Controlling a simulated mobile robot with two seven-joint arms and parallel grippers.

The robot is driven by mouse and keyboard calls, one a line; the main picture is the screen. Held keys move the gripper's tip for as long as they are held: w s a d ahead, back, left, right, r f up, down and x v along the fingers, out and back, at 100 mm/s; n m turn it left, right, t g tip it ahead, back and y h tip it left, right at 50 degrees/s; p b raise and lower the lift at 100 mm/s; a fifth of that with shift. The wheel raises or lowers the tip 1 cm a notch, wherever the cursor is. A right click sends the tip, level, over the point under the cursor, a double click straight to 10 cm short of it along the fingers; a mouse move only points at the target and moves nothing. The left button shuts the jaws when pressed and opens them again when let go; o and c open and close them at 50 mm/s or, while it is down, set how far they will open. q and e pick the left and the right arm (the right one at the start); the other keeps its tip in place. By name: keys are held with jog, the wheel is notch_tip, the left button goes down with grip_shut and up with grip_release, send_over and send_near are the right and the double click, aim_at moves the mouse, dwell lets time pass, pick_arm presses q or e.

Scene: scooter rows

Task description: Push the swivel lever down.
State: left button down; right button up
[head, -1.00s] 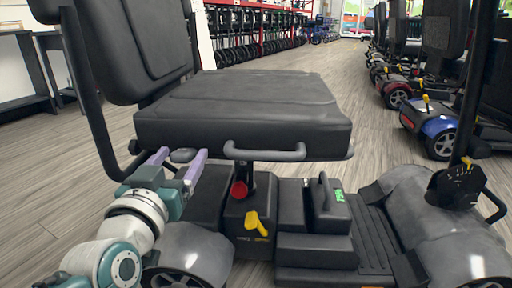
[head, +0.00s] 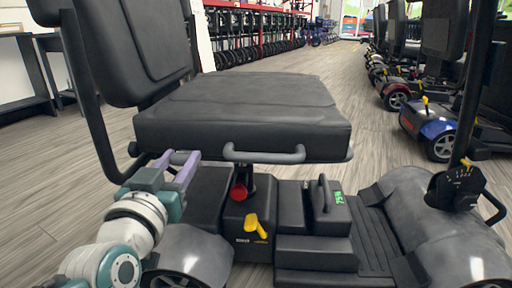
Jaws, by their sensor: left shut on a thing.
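The swivel lever appears to be the short dark grey lever (head: 180,157) that sticks out under the left part of the scooter seat (head: 245,115). My left gripper (head: 178,161) reaches up to it from the lower left. Its two purple fingers stand on either side of the lever's rounded end and are shut on it. The seat hides where the lever joins the scooter. My right gripper is not in view.
A grey bar handle (head: 264,153) runs along the seat's near edge. A grey fender (head: 192,255) lies close to my left arm. More scooters (head: 430,125) stand at the right.

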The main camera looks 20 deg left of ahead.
pick_arm(q)
jog(key=shift+f, duration=0.1)
dwell(0.7)
notch_tip(320, 180, down, 8)
jog(key=t+b, duration=0.1)
jog(key=b, duration=0.6)
jog(key=shift+s+r+b, duration=0.2)
jog(key=shift+r+b, duration=0.05)
jog(key=shift+b, duration=0.05)
jog(key=shift+f, duration=0.1)
jog(key=c, duration=0.9)
grip_release()
jog(key=o, duration=0.5)
jog(key=shift+r, duration=0.25)
